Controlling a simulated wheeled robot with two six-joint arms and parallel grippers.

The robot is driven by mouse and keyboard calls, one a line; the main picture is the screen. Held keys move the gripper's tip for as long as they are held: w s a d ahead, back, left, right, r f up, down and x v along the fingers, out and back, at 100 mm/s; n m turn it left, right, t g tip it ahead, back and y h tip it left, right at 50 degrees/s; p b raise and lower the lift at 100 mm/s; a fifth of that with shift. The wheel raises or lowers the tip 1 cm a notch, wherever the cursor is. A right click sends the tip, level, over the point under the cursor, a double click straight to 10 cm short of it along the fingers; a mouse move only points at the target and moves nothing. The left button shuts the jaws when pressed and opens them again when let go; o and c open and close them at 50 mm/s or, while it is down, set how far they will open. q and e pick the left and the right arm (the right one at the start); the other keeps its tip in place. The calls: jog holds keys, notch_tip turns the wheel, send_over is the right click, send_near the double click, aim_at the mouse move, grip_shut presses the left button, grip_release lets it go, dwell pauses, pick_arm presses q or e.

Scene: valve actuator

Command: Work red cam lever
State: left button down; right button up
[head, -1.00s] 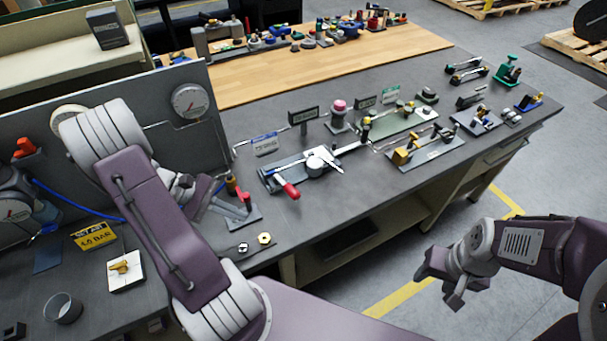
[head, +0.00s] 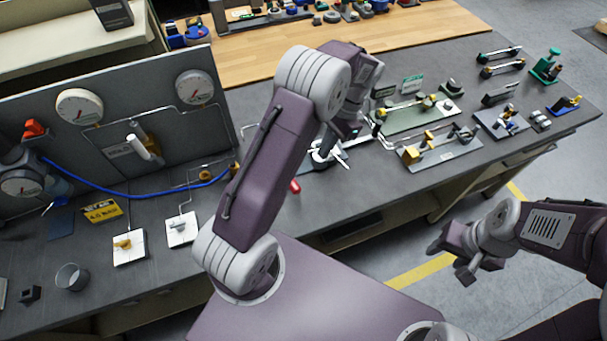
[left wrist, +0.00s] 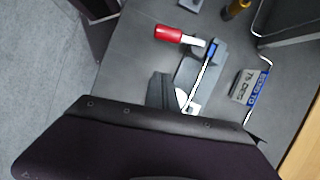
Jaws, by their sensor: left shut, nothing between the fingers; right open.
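The lever's red grip (head: 295,186) shows just right of my left arm in the head view, and the rest of the lever there is hidden. In the left wrist view the red grip (left wrist: 168,33) lies at upper middle, on a pale stem by a grey base plate (left wrist: 208,62). A round silver hub (head: 322,156) with a pointed pale arm shows under my left gripper (head: 350,130). That gripper is shut and empty above the hub area, apart from the red grip; whether it touches the hub is unclear. My right gripper (head: 462,262) is open and empty beyond the bench's front edge.
A sign (left wrist: 250,88) stands beside the base plate. Green (head: 420,115) and grey (head: 440,148) fixture plates lie to the right. A gauge panel (head: 150,125) with a blue hose stands at left. Bare bench top lies in front of the fixtures.

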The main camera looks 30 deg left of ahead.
pick_arm(q)
jog(key=p+x, duration=0.1)
jog(key=x, duration=0.7)
jog(key=shift+s+f, duration=0.1)
jog(key=shift+f, duration=0.3)
jog(key=shift+s+a+r+p, duration=0.1)
jog(key=shift+s+a+p, duration=0.25)
jog(key=shift+s+p, duration=0.15)
jog(key=shift+s+a+p, duration=0.35)
jog(key=shift+s, duration=0.25)
jog(key=shift+s+a, duration=0.25)
jog(key=shift+s, duration=0.25)
pick_arm(e)
jog(key=r, duration=0.2)
jog(key=shift+w+d+r, duration=0.2)
jog(key=shift+w+r, duration=0.05)
jog(key=shift+r, duration=0.15)
